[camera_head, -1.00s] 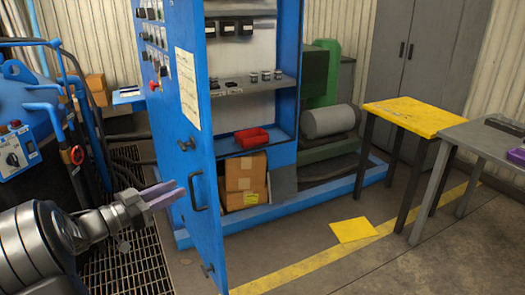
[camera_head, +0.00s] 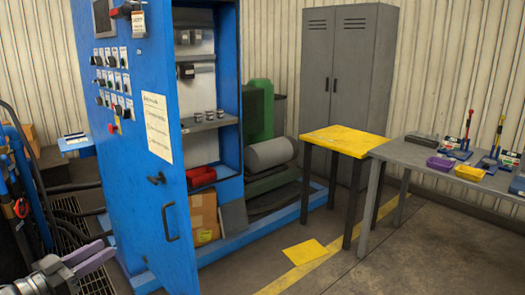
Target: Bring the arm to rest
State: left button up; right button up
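My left gripper (camera_head: 106,248) shows at the lower left corner of the head view, with its pale purple-grey fingers pointing right and slightly up. The fingers lie close together from this angle, and I cannot tell whether there is a gap between them. No object shows in them. The gripper appears in front of the open blue cabinet door (camera_head: 160,205), to the left of its lower part. Only the wrist end of my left arm is in the picture. My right gripper is not in view.
The blue cabinet holds a red bin (camera_head: 201,176) and a cardboard box (camera_head: 203,214). A yellow-topped table (camera_head: 341,140) and a grey table (camera_head: 430,160) with bins and tools stand right. A grey locker (camera_head: 345,75) stands behind.

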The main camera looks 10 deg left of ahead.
pick_arm(q)
jog(key=w+a+f+n+g+y, duration=0.1)
jog(key=w+a+f+n+y, duration=0.15)
jog(key=f+y, duration=0.2)
jog(key=w+a+f+n+y, duration=0.1)
jog(key=a+f+n+y, duration=0.25)
jog(key=f, duration=0.25)
jog(key=d+f+n+g, duration=0.1)
jog(key=d+f+g, duration=0.2)
jog(key=d+f, duration=0.55)
jog(key=d+f+n+g, duration=0.1)
jog(key=d+f+g, duration=0.35)
jog(key=f, duration=0.75)
jog(key=s+d+f+g+h, duration=0.15)
jog(key=s+d+f, duration=0.3)
jog(key=d, duration=0.45)
jog(key=s+d+f+g+h, duration=0.1)
jog(key=s+d+f+h, duration=0.1)
jog(key=s+d+f, duration=0.35)
jog(key=s+d+f+m+g+h, duration=0.1)
jog(key=s+d+f+g, duration=0.1)
jog(key=s+d, duration=0.5)
jog(key=s+d+f+m+g+h, duration=0.1)
jog(key=s+d, duration=0.5)
jog(key=d, duration=0.8)
jog(key=shift+s+d+f+g+h, duration=0.3)
jog(key=shift+s+f+g+h, duration=0.25)
jog(key=shift+g, duration=0.65)
jog(key=shift+w+f, duration=0.1)
jog(key=shift+w, duration=0.1)
